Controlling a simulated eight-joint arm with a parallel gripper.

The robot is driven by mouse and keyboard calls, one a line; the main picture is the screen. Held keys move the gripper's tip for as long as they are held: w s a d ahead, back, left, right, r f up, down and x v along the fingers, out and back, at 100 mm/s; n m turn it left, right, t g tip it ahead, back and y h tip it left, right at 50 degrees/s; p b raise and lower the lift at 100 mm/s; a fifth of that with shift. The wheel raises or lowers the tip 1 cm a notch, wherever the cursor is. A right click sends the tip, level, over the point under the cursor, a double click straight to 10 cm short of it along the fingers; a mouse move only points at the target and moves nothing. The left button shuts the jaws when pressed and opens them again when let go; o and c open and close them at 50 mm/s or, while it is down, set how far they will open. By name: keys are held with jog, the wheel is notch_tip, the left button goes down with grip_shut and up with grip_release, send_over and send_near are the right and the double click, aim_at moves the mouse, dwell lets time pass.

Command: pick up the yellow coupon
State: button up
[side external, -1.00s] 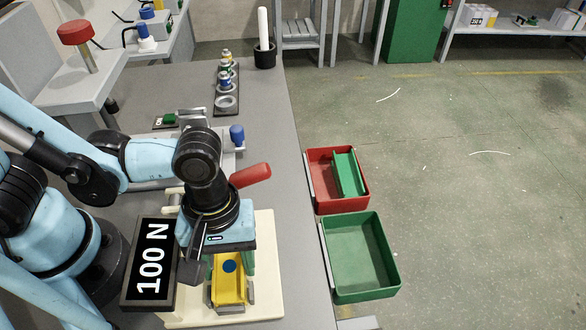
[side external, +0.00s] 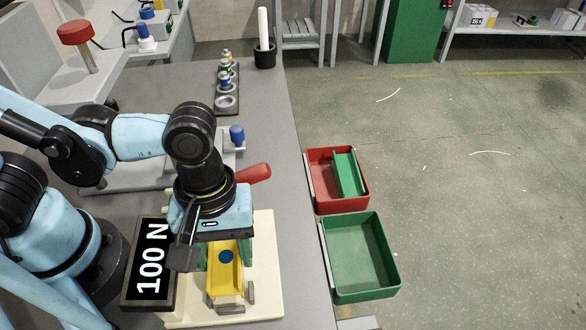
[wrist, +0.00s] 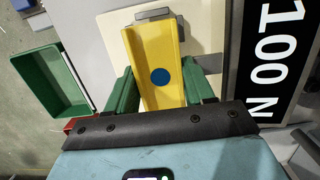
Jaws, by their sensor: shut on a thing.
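The yellow coupon (side external: 226,278) is a channel-shaped piece with a blue dot, over the cream base plate (side external: 270,290) of the fixture. My gripper (side external: 226,256) points down and is shut on the coupon, with green fingers against its two sides. In the wrist view the coupon (wrist: 153,50) runs lengthwise between the green fingers of my gripper (wrist: 158,88). Its near end is hidden behind the dark gripper edge. It appears slightly above the plate, near small grey blocks; the exact gap is hard to tell.
A display reading 100 N (side external: 150,265) stands close left of the fixture. A red lever (side external: 254,173) is behind my gripper. A red bin (side external: 318,200) holding a green piece (side external: 349,175) and an empty green bin (side external: 390,292) hang at the table's right edge.

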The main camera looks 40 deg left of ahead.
aim_at(226, 256)
notch_tip(226, 256, up, 8)
jog(key=shift+f, duration=0.25)
notch_tip(226, 256, up, 11)
jog(key=w+a+m+y, duration=0.1)
jog(key=w+a+m, duration=0.8)
jog(key=w+a, duration=1)
jog(key=shift+g, duration=0.3)
jog(key=shift+s+a+f, duration=0.15)
jog(key=shift+s+f, duration=0.1)
jog(key=shift+f, duration=0.65)
jog(key=shift+s+a+f, duration=0.1)
jog(key=shift+s+f, duration=0.1)
jog(key=shift+f, duration=0.75)
jog(key=shift+s+a+f, duration=0.15)
jog(key=shift+s+f, duration=0.1)
jog(key=shift+f, duration=0.65)
